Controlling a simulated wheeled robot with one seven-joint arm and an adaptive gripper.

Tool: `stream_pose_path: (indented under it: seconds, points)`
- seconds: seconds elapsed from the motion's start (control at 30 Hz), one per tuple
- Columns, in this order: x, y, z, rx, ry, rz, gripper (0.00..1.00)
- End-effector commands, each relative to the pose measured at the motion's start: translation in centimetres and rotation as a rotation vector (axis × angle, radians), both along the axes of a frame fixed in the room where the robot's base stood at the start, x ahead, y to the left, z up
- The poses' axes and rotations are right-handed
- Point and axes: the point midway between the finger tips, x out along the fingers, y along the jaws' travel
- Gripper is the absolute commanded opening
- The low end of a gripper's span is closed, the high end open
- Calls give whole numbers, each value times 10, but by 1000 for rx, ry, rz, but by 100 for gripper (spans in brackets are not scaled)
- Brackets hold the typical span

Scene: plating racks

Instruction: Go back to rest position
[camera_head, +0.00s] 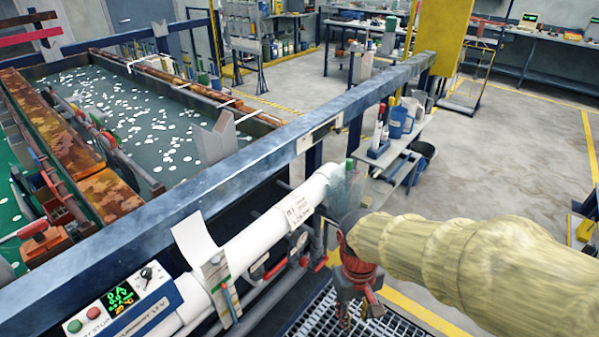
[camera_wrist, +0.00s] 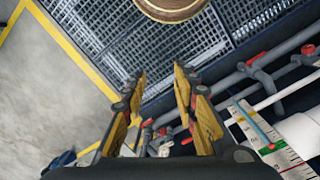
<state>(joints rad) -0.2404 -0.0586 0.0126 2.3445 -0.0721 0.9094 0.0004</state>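My gripper (camera_wrist: 159,72) is open in the wrist view, its two yellow-and-black fingers apart with nothing between them. Below it is a metal floor grating (camera_wrist: 110,30). In the head view my arm comes in from the right in a pale yellow sleeve. My gripper (camera_head: 358,290) hangs pointing down over the grating (camera_head: 320,325), beside the white pipe (camera_head: 260,240). Its fingertips are small and hard to make out there.
A blue rail (camera_head: 220,180) runs along a tank (camera_head: 170,115) with floating white pieces. A control box (camera_head: 125,305) sits front left. Red-handled valves (camera_wrist: 255,58) line pipes close right of my gripper. A shelf with a blue mug (camera_head: 401,122) stands beyond. Floor at right is open.

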Motion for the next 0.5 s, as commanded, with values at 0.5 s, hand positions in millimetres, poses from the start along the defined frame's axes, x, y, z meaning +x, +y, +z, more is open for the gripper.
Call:
stream_pose_path:
  seconds: [0.5]
  points:
    - [-55,-42,119,125,-373,-191,29]
